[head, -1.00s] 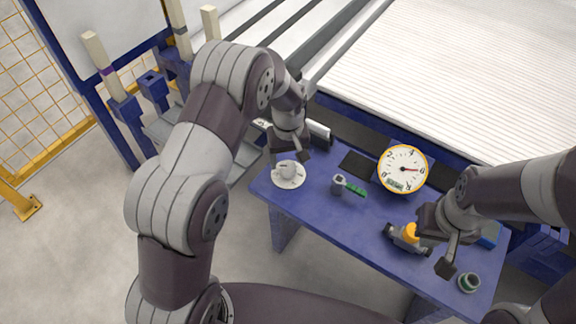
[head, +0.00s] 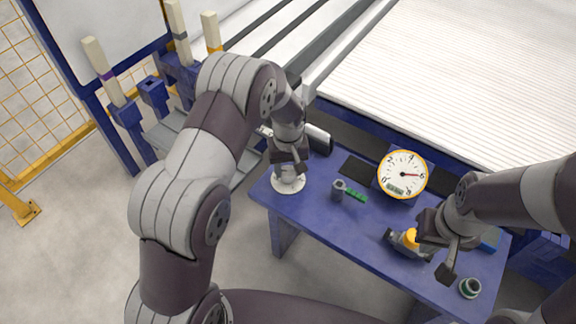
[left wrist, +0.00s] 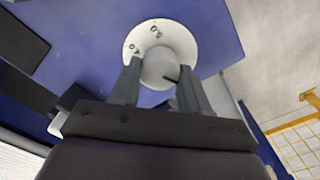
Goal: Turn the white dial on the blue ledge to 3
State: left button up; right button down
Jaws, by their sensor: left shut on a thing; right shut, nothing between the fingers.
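The white dial (head: 289,185) sits at the left end of the blue ledge (head: 324,207). It also shows in the left wrist view (left wrist: 182,38) as a white disc with a round raised knob (left wrist: 160,66). Small dark numerals show on the disc, too tilted to read surely, and a short black mark shows by the knob's edge. My left gripper (head: 288,168) is over the dial, shut on the knob, with one finger on each side. My right gripper (head: 446,264) is shut and empty over the ledge's right part.
A grey fitting (head: 338,191) and green piece (head: 356,195) lie right of the dial. A grey and orange part (head: 409,239) and a dark green ring (head: 469,287) lie further right.

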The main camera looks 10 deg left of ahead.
pick_arm(q)
jog(key=shift+r+m+p, duration=0.25)
jog(key=shift+m+p, duration=0.75)
jog(key=shift+p, duration=0.1)
jog(key=m+p, duration=0.2)
jog(key=shift+m, duration=0.3)
jog(key=m+p, duration=0.2)
jog(key=m, duration=0.1)
jog(key=shift+m, duration=0.3)
jog(key=m+p, duration=0.2)
jog(key=m, duration=0.1)
jog(key=shift+d+f+m, duration=0.1)
jog(key=shift+m, duration=0.2)
jog(key=m+p, duration=0.2)
jog(key=m, duration=0.3)
jog(key=m+p, duration=0.1)
jog(key=m, duration=0.5)
jog(key=shift+f, duration=0.1)
jog(key=shift+m, duration=0.3)
jog(key=o, duration=1.1)
jog(key=shift+c, duration=0.2)
